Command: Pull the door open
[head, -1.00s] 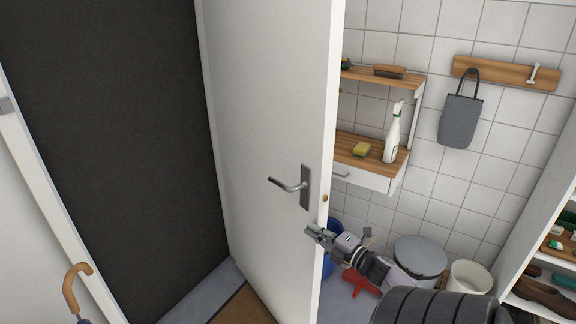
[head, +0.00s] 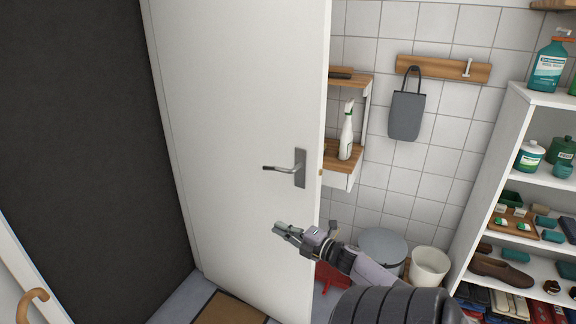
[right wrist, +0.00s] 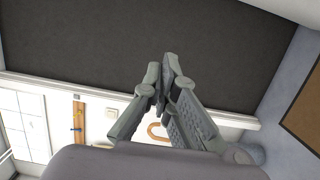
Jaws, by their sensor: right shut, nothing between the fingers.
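The white door (head: 235,110) stands open, with a dark opening (head: 75,120) to its left in the head view. Its metal lever handle (head: 285,169) sits on a plate near the door's free right edge. My right gripper (head: 280,229) is below the handle, in front of the lower door face, and apart from the handle. In the right wrist view its fingers (right wrist: 163,75) are closed together with nothing between them. The handle does not show in the right wrist view. My left gripper is not in view.
A shelf unit (head: 510,150) with bottles and shoes stands at the right. A grey lidded bin (head: 382,247) and a white bucket (head: 430,264) stand on the floor behind my right arm. A mat (head: 230,309) lies below the door.

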